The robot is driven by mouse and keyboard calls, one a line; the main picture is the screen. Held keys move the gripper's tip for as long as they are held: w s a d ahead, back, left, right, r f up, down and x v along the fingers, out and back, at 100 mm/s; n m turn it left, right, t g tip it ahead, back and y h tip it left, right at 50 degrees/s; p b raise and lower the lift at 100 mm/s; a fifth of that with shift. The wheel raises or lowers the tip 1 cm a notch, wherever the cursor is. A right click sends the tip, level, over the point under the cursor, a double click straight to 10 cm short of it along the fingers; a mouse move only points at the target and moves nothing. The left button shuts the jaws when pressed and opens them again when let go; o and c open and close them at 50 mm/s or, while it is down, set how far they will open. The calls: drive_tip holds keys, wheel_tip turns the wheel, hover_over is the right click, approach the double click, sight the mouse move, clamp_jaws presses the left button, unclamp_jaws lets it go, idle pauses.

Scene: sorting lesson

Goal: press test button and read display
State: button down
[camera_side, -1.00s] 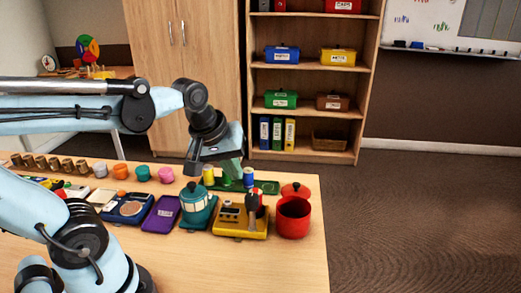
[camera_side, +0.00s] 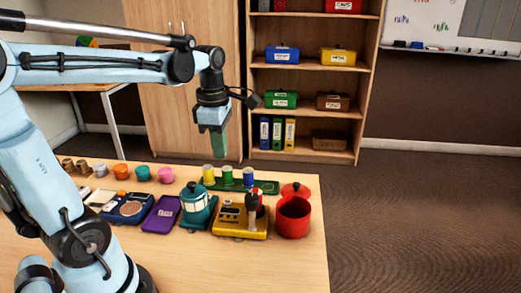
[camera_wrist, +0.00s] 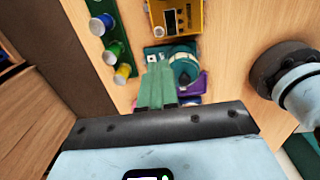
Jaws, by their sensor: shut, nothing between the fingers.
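A yellow tester (camera_side: 232,222) sits on the table, right of the teal lantern-shaped thing. Its top has a small dark display and some small parts, too small to read in the side view. It also shows at the top edge of the wrist view (camera_wrist: 187,18), partly cut off, with a dark display window (camera_wrist: 171,22). I cannot tell which part is the test button. My gripper (camera_side: 219,153) points down, high above the table and behind the tester. Its green fingers (camera_wrist: 158,70) are together and empty, seen in front of the teal thing in the wrist view.
The teal lantern-shaped thing (camera_side: 195,208) stands left of the tester. A red pot (camera_side: 293,218) stands close on its right. A green tray (camera_side: 266,187) with coloured spools lies behind. A purple tray (camera_side: 161,213) is further left. The table's front is clear.

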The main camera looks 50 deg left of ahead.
sight(227, 202)
drive_tip(key=shift+f, duration=0.1)
drive_tip(key=f, duration=1.3)
drive_tip(key=shift+w+a+f, duration=0.1)
drive_tip(key=shift+w+f, duration=0.25)
drive_tip(key=shift+f, duration=0.05)
drive_tip(key=shift+w+f, duration=0.1)
drive_tip(key=shift+f, duration=0.85)
wheel_tip(227, 202, up, 9)
drive_tip(key=shift+s, duration=0.25)
idle(0.4)
drive_tip(key=shift+f, duration=0.1)
idle(0.5)
